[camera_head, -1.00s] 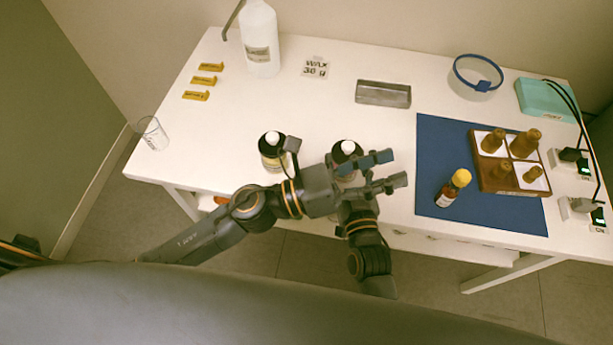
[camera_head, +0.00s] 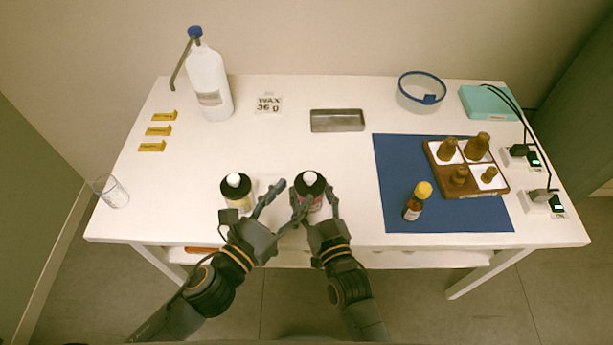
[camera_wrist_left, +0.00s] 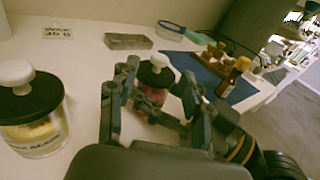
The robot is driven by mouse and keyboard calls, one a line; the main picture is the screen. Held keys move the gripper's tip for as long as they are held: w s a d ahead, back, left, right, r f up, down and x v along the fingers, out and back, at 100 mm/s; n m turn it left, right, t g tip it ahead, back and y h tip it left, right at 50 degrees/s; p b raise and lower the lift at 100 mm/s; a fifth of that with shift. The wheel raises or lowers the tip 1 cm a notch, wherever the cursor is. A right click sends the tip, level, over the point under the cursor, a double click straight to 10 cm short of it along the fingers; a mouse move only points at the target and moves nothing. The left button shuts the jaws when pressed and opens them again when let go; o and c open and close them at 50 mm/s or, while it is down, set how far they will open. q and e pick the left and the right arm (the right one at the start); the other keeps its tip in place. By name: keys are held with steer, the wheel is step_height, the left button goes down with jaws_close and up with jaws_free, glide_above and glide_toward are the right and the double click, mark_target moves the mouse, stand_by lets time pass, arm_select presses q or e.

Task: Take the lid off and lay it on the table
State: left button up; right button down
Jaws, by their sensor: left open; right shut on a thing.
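A jar with a black lid and white knob (camera_head: 310,181) and reddish contents stands near the table's front edge. In the left wrist view this jar (camera_wrist_left: 155,76) appears between my left fingers, farther out. My right gripper (camera_head: 315,200) is shut around its body. My left gripper (camera_head: 291,196) is open and empty, just left of that jar, its fingers pointing toward it. A second jar (camera_head: 237,190), with a similar black lid and white knob and pale yellow contents, stands further left. It is large at the left of the left wrist view (camera_wrist_left: 34,110). Both lids are on.
The white table (camera_head: 270,135) has free room behind the jars. A blue mat (camera_head: 390,180) on the right holds an amber bottle (camera_head: 414,208) and a wooden rack (camera_head: 478,190). A metal tray (camera_head: 337,121), a large white bottle (camera_head: 208,85) and a glass (camera_head: 112,192) stand around.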

mark_target(310, 175)
arm_select(q)
steer(key=x, duration=0.7)
steer(key=shift+c, duration=0.4)
jaws_close()
steer(key=shift+r, duration=0.25)
steer(key=shift+r, duration=0.95)
steer(key=shift+r, duration=2)
